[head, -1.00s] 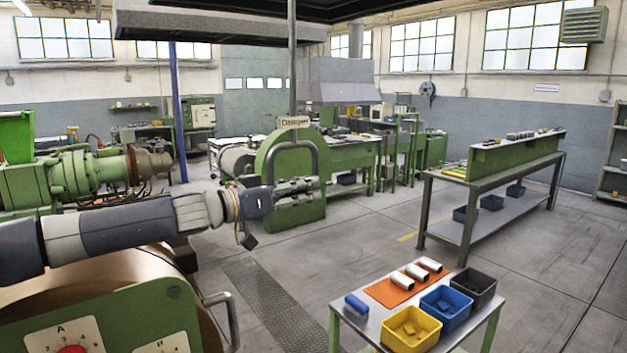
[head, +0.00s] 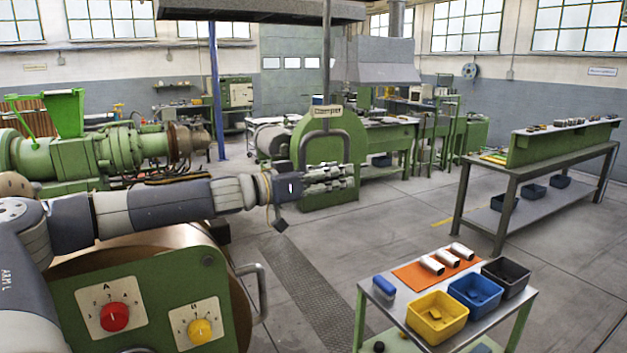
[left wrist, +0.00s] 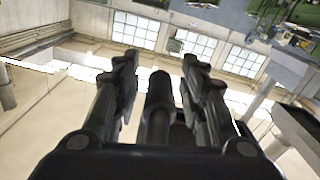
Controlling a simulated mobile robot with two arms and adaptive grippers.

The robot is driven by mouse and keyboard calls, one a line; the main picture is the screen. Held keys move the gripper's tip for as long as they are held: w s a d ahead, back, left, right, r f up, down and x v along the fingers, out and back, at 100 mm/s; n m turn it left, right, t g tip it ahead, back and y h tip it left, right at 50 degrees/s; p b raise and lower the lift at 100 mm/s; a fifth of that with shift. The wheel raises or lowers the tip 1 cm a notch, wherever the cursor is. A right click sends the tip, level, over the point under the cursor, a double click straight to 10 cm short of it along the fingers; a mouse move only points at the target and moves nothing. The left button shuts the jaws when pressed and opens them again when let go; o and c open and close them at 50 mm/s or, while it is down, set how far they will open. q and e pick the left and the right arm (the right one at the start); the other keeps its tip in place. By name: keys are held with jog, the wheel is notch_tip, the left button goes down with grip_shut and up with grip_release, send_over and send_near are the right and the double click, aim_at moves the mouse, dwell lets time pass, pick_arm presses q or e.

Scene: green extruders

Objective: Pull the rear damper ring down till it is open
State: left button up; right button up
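The damper ring (head: 325,136) is a dark grey loop below a small "Damper" plate (head: 327,112), on a rod (head: 326,55) that comes down from above. Its arch and sides show; its lower part is hidden by my left gripper (head: 340,178). The gripper overlaps the ring's lower end in the head view; I cannot tell whether they touch. In the left wrist view, my left gripper's fingers (left wrist: 160,85) stand apart, with a dark round-ended cylinder between them that I cannot identify as the ring. My right gripper is not in view.
A green panel (head: 140,335) with red and yellow knobs stands below my left arm. A cart (head: 392,310) with yellow, blue and dark bins is at the lower right. A green machine (head: 300,190) is behind the gripper. Grey floor lies open between the cart and the long bench (head: 480,190).

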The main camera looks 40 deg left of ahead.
pick_arm(q)
jog(key=shift+s+a+r, duration=0.15)
jog(key=shift+s+a, duration=0.15)
jog(key=shift+s, duration=0.35)
jog(key=v, duration=1)
jog(key=shift+s+f, duration=0.25)
jog(key=shift+a, duration=0.15)
